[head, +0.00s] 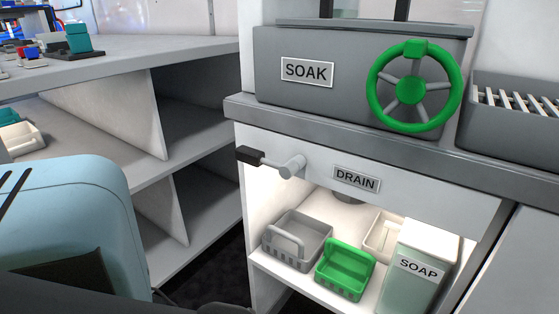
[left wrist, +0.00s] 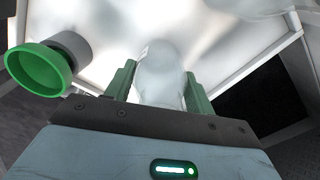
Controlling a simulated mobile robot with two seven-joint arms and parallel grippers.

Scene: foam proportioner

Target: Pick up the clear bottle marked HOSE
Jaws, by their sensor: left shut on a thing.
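In the left wrist view, my left gripper (left wrist: 160,92) has its two green fingers on either side of a clear, pale bottle (left wrist: 159,65) and is shut on it. The bottle's body reaches away between the fingers. No HOSE marking is readable on it from here. The head view shows neither this bottle nor my left fingers; only my light blue arm is at its left. My right gripper is in neither view.
A green funnel-like rim (left wrist: 38,68) sits left of the left fingers. The head view shows a SOAK tank (head: 345,80) with a green handwheel (head: 410,87), a DRAIN lever (head: 270,160), an open cupboard with a grey basket (head: 297,240), a green basket (head: 345,268) and a SOAP container (head: 417,275).

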